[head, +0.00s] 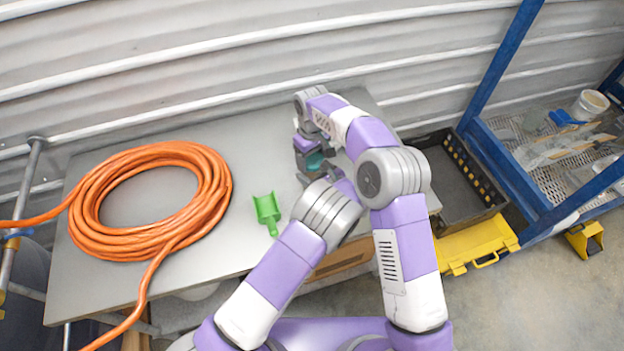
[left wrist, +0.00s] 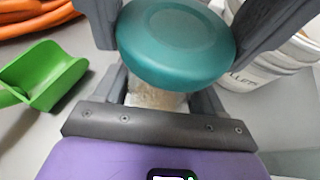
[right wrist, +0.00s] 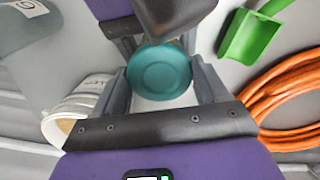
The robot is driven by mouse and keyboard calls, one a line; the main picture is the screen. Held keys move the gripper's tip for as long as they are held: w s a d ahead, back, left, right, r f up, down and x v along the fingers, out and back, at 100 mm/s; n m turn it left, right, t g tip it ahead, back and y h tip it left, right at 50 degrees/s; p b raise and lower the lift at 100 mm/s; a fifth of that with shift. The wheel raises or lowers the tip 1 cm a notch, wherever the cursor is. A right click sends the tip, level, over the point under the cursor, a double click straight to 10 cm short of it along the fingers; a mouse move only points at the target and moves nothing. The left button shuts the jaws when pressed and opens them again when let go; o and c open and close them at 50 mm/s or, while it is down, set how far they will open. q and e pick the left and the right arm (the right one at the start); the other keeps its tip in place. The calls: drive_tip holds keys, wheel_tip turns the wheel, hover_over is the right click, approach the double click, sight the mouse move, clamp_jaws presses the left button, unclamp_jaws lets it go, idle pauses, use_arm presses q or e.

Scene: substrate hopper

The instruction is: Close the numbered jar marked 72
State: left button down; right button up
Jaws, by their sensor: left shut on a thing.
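A teal round lid (left wrist: 177,42) is over a small clear jar (left wrist: 155,95) with brownish contents; the lid hides the jar's rim, so I cannot tell whether it is seated. No number 72 is readable. My left gripper (left wrist: 165,100) is shut on the jar body below the lid. My right gripper (right wrist: 160,75) is open, its fingers spread on either side of the lid, which also shows in the right wrist view (right wrist: 159,73); I cannot tell if they touch it. In the head view the lid (head: 315,160) is small and partly hidden by my right gripper (head: 308,158).
A green scoop (head: 267,212) and a coil of orange hose (head: 150,200) lie on the grey table (head: 240,150). A white bucket (left wrist: 270,55) stands close beside the jar. A dark crate (head: 460,180) and yellow toolbox (head: 475,245) are off the table's right.

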drive_tip(key=shift+c, duration=1.2)
drive_tip(key=o, duration=1.1)
drive_tip(key=shift+r, duration=2.3)
drive_tip(key=shift+c, duration=0.3)
wheel_tip(320, 180, up, 4)
drive_tip(key=shift+f, duration=0.25)
drive_tip(key=shift+f, duration=0.1)
drive_tip(key=shift+f, duration=3.95)
